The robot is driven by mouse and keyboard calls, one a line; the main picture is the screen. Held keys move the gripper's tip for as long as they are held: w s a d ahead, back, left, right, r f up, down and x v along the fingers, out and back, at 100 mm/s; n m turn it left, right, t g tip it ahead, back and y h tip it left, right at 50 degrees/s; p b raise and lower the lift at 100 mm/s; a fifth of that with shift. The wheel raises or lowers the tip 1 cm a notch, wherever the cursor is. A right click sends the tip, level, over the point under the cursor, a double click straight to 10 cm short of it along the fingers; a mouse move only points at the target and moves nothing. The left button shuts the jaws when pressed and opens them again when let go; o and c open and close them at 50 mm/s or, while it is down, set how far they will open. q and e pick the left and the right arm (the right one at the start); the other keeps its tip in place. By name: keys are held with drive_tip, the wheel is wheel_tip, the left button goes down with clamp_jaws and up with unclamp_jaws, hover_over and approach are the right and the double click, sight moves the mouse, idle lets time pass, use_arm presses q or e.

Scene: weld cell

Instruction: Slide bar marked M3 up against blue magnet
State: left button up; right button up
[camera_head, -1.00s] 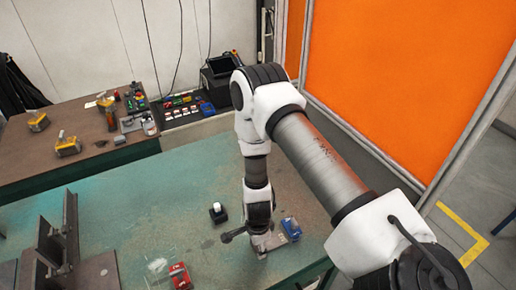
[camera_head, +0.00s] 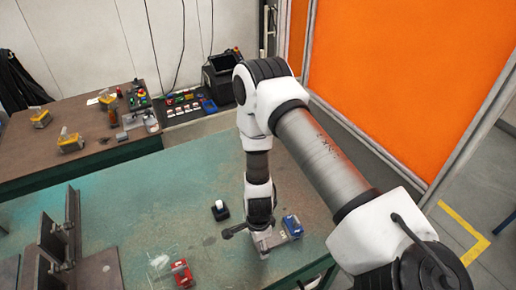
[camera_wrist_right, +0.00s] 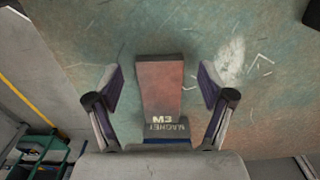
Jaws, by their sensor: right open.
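The bar marked M3 (camera_wrist_right: 162,90) is a flat brownish-grey block lying on the green table. In the head view the bar (camera_head: 266,241) is partly hidden by my right gripper (camera_head: 250,228). The blue magnet (camera_head: 292,226) stands at the bar's right end. In the wrist view the magnet's edge (camera_wrist_right: 168,138) shows at the M3 end, very close to the bar; I cannot tell whether they touch. My right gripper (camera_wrist_right: 160,88) is open, with one finger on each side of the bar and gaps on both sides. My left gripper is not in view.
A red magnet-like block (camera_head: 181,272) and a small dark block with a white top (camera_head: 220,210) sit on the table. Steel angle pieces (camera_head: 62,235) stand at the left. The table's right edge is close beyond the blue magnet. Open table lies at the back left.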

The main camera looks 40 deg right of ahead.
wheel_tip(320, 180, up, 11)
drive_tip(key=shift+a+r, duration=0.15)
drive_tip(key=shift+r, duration=0.05)
idle(0.4)
